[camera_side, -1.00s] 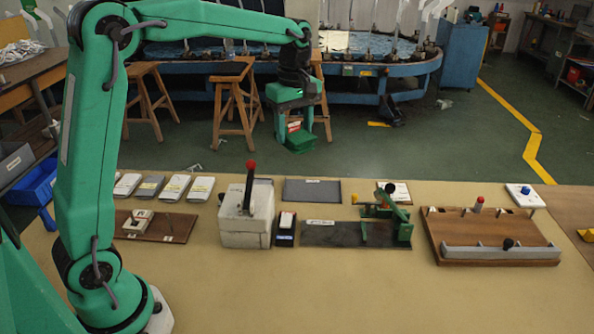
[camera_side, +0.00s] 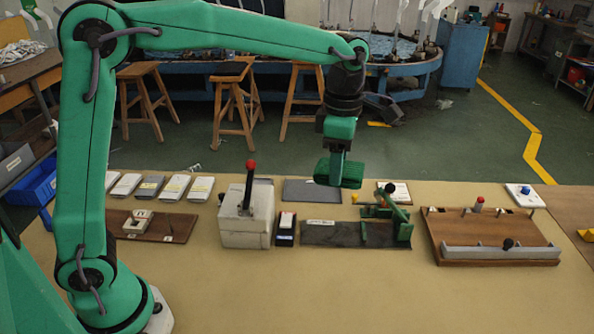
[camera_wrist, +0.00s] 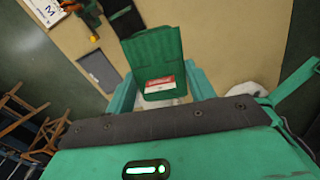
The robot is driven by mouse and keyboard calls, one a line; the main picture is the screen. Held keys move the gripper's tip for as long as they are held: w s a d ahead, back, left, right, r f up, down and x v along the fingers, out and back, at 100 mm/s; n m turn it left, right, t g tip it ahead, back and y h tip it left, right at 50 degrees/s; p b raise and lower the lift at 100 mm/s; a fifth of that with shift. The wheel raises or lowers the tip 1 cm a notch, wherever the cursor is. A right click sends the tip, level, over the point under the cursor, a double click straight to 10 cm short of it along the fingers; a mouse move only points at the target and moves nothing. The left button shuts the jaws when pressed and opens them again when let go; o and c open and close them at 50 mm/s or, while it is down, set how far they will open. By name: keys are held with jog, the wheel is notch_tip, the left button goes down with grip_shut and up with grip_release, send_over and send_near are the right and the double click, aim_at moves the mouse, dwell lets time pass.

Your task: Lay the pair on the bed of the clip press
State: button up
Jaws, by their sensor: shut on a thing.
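The pair is a folded green bundle (camera_side: 338,174) with a red and white label, hanging level in my gripper (camera_side: 340,158). In the wrist view the pair (camera_wrist: 153,50) sits between the two green fingers of my gripper (camera_wrist: 162,80), which are shut on it. It is held above the far side of the table, behind a dark flat bed (camera_side: 335,235) with a green lever clamp (camera_side: 385,213) and black knob, which looks like the clip press. The bed (camera_wrist: 125,22) also shows in the wrist view, partly covered by the pair. Its surface looks bare.
A grey mat (camera_side: 300,191) lies behind the bed. A pale block (camera_side: 245,230) with a red-knobbed lever stands left of it. A wooden fixture (camera_side: 490,240) stands to the right. Several packed pairs (camera_side: 150,187) lie at the back left. The front of the table is clear.

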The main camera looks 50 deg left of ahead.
jog(key=s+d+f+n, duration=0.2)
jog(key=d+f, duration=0.2)
jog(key=f, duration=0.7)
jog(key=w+a+f, duration=0.2)
jog(key=a, duration=0.1)
jog(key=w+a+f, duration=0.2)
jog(key=w+a, duration=0.1)
jog(key=w+a+f, duration=0.2)
jog(key=a+f, duration=0.1)
jog(key=shift+w+a, duration=0.2)
jog(key=shift+w, duration=0.2)
jog(key=shift+f, duration=2)
jog(key=shift+f, duration=0.15)
jog(key=o, duration=1)
